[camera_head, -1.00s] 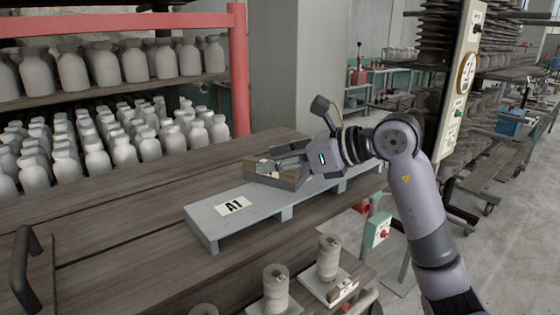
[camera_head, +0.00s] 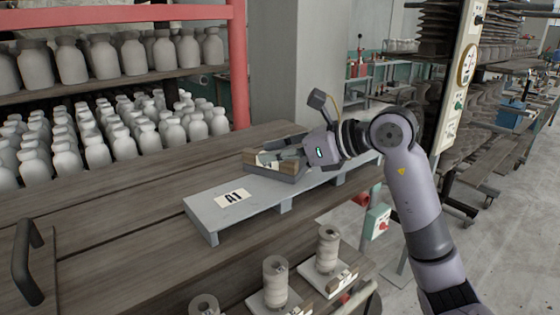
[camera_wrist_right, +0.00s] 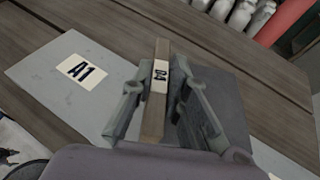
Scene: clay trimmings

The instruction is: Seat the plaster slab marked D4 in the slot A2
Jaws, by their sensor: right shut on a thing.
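The slab marked D4 (camera_wrist_right: 156,95) shows in the right wrist view as a narrow brown strip with a white label, between the two fingers of my right gripper (camera_wrist_right: 160,108). In the head view my right gripper (camera_head: 285,154) is shut on it over the far part of a grey board. The brown slab (camera_head: 286,168) shows below the fingers, at a low grey holder (camera_head: 268,173). I cannot tell whether the slab is down in it. The label A1 (camera_head: 233,198) lies on the near part of the board; no A2 label is readable. My left gripper is out of view.
The grey board (camera_head: 207,213) lies on a brown wooden table (camera_head: 130,232). Several spools (camera_head: 276,280) stand on bases at the front. Shelves of bottles (camera_head: 95,150) and a red post (camera_head: 239,70) are behind. The board around A1 is clear.

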